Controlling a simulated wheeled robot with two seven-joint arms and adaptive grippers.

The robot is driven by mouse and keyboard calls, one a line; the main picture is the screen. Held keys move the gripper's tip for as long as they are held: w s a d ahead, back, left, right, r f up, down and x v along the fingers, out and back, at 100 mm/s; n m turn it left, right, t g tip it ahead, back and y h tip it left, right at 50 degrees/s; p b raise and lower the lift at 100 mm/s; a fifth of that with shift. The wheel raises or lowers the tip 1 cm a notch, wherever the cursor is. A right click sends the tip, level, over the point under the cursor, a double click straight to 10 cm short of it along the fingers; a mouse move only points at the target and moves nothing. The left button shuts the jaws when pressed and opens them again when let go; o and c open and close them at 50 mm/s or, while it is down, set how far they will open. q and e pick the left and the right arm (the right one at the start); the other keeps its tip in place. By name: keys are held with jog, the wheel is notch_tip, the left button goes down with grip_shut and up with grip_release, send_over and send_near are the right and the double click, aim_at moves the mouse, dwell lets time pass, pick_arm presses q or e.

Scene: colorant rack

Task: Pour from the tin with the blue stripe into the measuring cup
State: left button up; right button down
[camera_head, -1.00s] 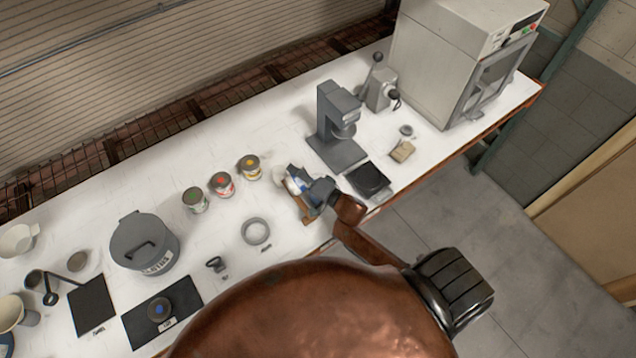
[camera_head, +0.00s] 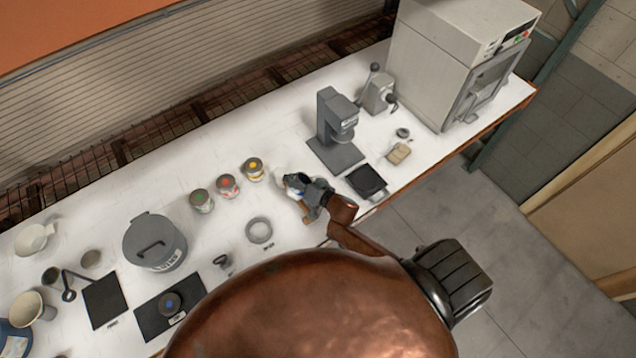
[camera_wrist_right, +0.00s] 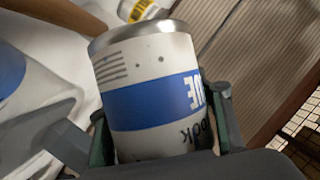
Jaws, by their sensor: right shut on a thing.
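My right gripper (camera_head: 303,190) is shut on the blue-striped tin (camera_wrist_right: 152,98), a white can with a broad blue band and a metal rim. In the wrist view the fingers clasp its sides and its lettering looks upside down. In the head view the gripper mostly hides the tin, and I cannot tell its exact tilt. A pale, clear vessel, which looks like the measuring cup (camera_head: 280,176), stands right beside the gripper, partly hidden. A clear grey shape lies left of the tin in the wrist view. Any stream of liquid is too small to make out. My left gripper is not in view.
Tins with green (camera_head: 201,201), red (camera_head: 228,187) and yellow (camera_head: 252,170) tops stand left of the gripper. A grey stand (camera_head: 337,130) and a black plate (camera_head: 366,181) are to the right. A lidded grey pot (camera_head: 155,243) stands further left.

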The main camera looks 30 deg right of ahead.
jog(key=a+f+n+g+h+b, duration=0.1)
jog(key=a+f+n+h+b, duration=0.15)
jog(key=a+f+n, duration=0.25)
jog(key=shift+h, duration=0.55)
jog(key=shift+r+p, duration=1.2)
jog(key=shift+r, duration=1.25)
